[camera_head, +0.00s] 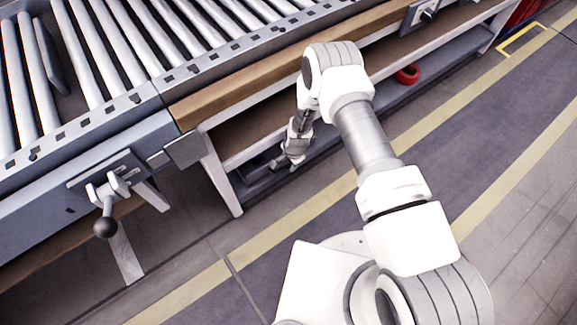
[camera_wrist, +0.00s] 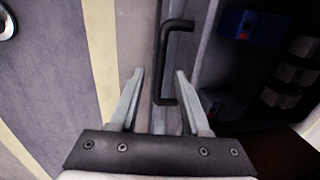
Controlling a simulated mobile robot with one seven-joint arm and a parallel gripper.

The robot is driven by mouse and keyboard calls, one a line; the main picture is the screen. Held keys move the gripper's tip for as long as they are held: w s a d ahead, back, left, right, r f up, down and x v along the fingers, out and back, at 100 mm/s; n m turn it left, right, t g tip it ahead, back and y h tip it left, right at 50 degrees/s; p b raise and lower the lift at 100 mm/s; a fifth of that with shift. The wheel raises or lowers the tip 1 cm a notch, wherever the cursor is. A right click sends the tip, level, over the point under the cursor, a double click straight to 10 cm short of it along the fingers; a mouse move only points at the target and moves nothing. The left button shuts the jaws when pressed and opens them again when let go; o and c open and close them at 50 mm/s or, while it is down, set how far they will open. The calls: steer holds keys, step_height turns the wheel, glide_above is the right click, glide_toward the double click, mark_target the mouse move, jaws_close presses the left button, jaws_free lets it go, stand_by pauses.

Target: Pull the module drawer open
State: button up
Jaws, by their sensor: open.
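My gripper (camera_wrist: 160,75) is open, with one fingertip on each side of the handle's lower part. The handle lies between the fingers; I cannot tell whether either touches it. In the head view my gripper (camera_head: 287,162) is low at the bench's lower shelf, and my arm hides part of that area. The handle is too small to make out there.
A blue part (camera_wrist: 245,26) and several pale blocks (camera_wrist: 293,73) lie in the dark space at the right. A red ring (camera_head: 407,74) lies on the lower shelf. The floor with yellow lines (camera_head: 480,215) is clear.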

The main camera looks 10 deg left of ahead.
steer(key=shift+w+a+f, duration=0.1)
steer(key=shift+f, duration=0.75)
steer(key=shift+c, duration=0.3)
jaws_close()
stand_by(0.6)
